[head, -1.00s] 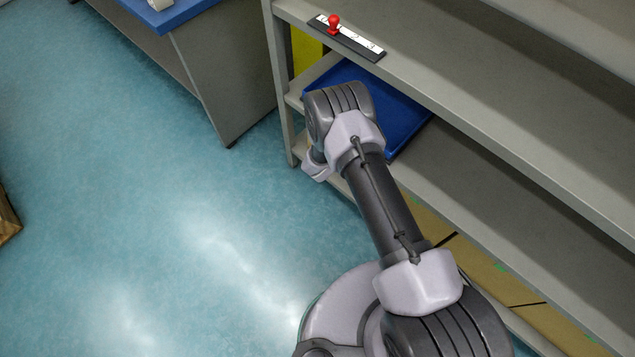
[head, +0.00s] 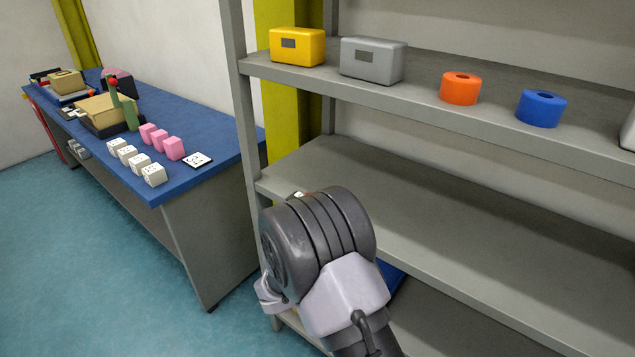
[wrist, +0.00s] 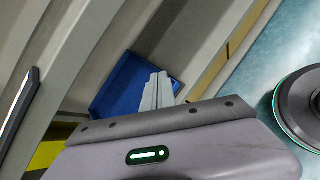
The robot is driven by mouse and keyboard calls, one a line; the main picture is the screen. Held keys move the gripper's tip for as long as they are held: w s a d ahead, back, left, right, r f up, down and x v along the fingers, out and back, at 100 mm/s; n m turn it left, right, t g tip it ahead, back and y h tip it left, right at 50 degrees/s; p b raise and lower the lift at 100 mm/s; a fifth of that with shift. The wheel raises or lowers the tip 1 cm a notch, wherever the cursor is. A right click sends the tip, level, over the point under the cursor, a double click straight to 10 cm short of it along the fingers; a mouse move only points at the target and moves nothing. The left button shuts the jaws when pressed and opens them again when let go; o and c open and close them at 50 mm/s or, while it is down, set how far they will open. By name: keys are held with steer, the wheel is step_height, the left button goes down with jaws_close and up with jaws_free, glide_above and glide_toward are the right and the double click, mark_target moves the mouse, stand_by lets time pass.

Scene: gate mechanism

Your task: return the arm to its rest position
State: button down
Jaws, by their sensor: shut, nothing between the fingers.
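My arm (head: 335,270) is folded up in front of the grey shelf unit in the head view, with its rounded joint near the shelf's left post. My gripper (wrist: 158,88) shows in the wrist view with its two pale fingers together and nothing between them. Behind the fingers, in the picture, is a blue tray (wrist: 118,82) on a lower shelf; I cannot tell how far apart they are. In the head view the gripper is hidden behind my arm, and only a corner of the blue tray (head: 392,274) shows.
The shelf unit (head: 440,215) fills the right side. Its upper shelf holds a yellow box (head: 297,46), a grey box (head: 372,60), an orange ring (head: 460,88) and a blue ring (head: 541,108). A blue-topped table (head: 205,180) with blocks stands left. Floor (head: 90,270) is clear at lower left.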

steer(key=s+d+r+m+g+y, duration=0.2)
steer(key=s+d+r+m, duration=0.1)
steer(key=s+r+m, duration=0.5)
steer(key=s+d+r+m+g+y, duration=0.25)
steer(key=s+r+m, duration=0.3)
steer(key=r, duration=0.45)
steer(key=s+a+r+m+t+y, duration=0.5)
steer(key=s+r+m, duration=0.4)
steer(key=s, duration=0.3)
steer(key=shift+m+y, duration=0.35)
steer(key=shift+y, duration=0.5)
